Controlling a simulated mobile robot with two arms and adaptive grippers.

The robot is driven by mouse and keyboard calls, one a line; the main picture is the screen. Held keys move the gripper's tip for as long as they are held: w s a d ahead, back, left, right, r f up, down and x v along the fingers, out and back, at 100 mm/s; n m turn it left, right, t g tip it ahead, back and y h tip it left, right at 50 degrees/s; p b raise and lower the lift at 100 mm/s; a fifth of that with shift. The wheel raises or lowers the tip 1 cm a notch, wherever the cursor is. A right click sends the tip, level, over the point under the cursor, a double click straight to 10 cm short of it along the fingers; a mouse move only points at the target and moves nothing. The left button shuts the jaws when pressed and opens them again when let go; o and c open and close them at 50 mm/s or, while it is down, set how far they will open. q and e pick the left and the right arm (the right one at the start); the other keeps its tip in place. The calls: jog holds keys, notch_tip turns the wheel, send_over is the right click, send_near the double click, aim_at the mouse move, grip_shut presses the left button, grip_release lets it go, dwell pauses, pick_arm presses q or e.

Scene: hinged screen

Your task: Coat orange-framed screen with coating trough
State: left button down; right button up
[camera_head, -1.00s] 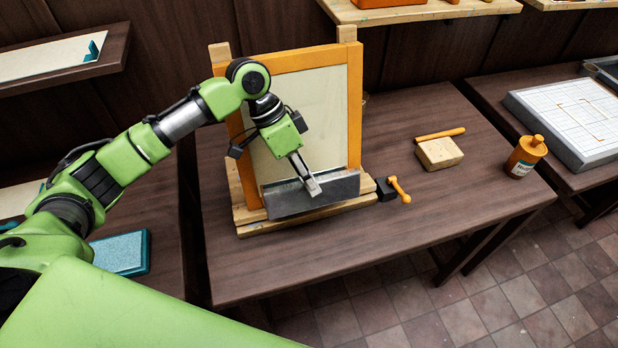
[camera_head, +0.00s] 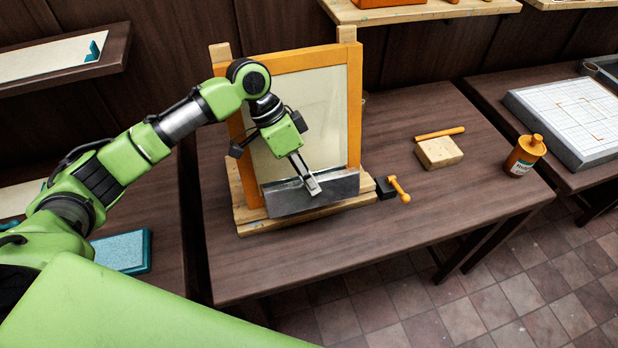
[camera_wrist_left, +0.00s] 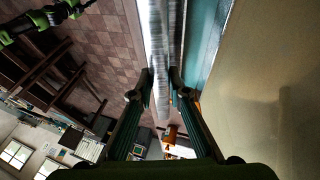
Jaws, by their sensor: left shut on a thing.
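The orange-framed screen (camera_head: 355,105) stands nearly upright on a wooden stand (camera_head: 240,215), its pale mesh (camera_head: 318,100) facing me. The coating trough (camera_head: 335,190) is a long grey metal trough lying across the bottom of the screen. My left gripper (camera_head: 312,186) is shut on the trough near its middle. In the left wrist view the fingers (camera_wrist_left: 160,82) close around the trough (camera_wrist_left: 160,35), and the mesh (camera_wrist_left: 275,90) fills the right side. A teal band (camera_wrist_left: 205,45) shows between trough and mesh. I cannot tell whether the trough's edge touches the mesh. My right gripper is not in view.
Right of the stand are an orange-handled clamp (camera_head: 398,188), a wooden block (camera_head: 438,152), an orange stick (camera_head: 440,133) and an orange bottle (camera_head: 525,155). The table's (camera_head: 400,240) front is clear. A gridded light board (camera_head: 570,110) lies on the right table.

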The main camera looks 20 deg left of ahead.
pick_arm(q)
jog(key=w+a+r+p, duration=0.1)
jog(key=w+r+p, duration=0.1)
jog(key=r, duration=0.8)
jog(key=w+a+r+p, duration=0.2)
jog(key=r+p, duration=0.1)
jog(key=r, duration=0.7)
jog(key=shift+w, duration=0.35)
dwell(0.8)
jog(key=shift+s+r, duration=0.1)
jog(key=s+d, duration=0.1)
jog(key=s+d+r, duration=0.1)
jog(key=s, duration=0.1)
dwell(0.5)
jog(key=shift+f, duration=0.1)
